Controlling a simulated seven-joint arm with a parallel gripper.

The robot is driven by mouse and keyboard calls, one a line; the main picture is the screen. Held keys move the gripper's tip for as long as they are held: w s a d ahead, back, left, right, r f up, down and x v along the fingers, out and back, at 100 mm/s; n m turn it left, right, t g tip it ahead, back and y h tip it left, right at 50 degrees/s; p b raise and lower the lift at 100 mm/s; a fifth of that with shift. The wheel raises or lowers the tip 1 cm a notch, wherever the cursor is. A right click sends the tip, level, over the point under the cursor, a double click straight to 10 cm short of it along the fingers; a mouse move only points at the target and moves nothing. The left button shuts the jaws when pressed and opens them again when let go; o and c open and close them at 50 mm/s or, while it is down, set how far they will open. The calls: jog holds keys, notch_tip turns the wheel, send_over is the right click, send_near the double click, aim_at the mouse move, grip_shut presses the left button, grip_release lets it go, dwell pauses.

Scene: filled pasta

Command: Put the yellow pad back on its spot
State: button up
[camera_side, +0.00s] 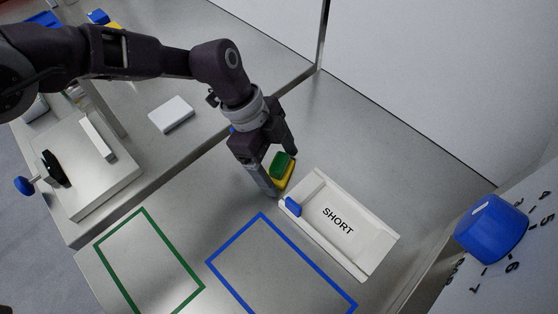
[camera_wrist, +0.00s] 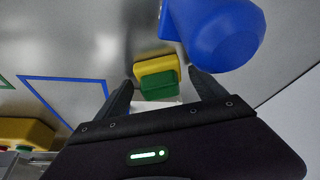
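A small block with a yellow part and a green part (camera_side: 283,166) is between the two fingers of my gripper (camera_side: 280,171). In the wrist view its yellow part (camera_wrist: 156,70) and green part (camera_wrist: 159,87) show just past the fingertips (camera_wrist: 160,77). The fingers stand apart, with what looks like a thin gap at each side of the block, so my gripper looks open around it. Contact is hard to judge. I cannot tell whether the block rests on the surface. No marked spot for a yellow pad can be made out.
A white tray marked SHORT (camera_side: 372,262), with a blue piece (camera_side: 292,206) at its left end, lies just right of my gripper. Blue (camera_side: 236,239) and green (camera_side: 119,270) outlines mark empty areas in front. A blue knob (camera_side: 490,228) stands right. A white block (camera_side: 171,114) lies behind.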

jog(key=v, duration=1.2)
jog(key=shift+r, duration=0.15)
jog(key=s+a+r+n+t+y, duration=0.15)
jog(key=a+r+n, duration=0.35)
jog(key=a+r, duration=0.5)
jog(key=s+a+r+n+t+h, duration=0.1)
jog(key=s+a+r+n+t, duration=0.2)
jog(key=a+r+n, duration=0.55)
jog(key=s+a+f+n+t+y, duration=0.3)
jog(key=s+a+n, duration=0.6)
jog(key=s+a, duration=0.8)
jog(key=shift+s+a+f+y, duration=0.35)
jog(key=shift+a+f, duration=0.05)
jog(key=shift+a, duration=0.35)
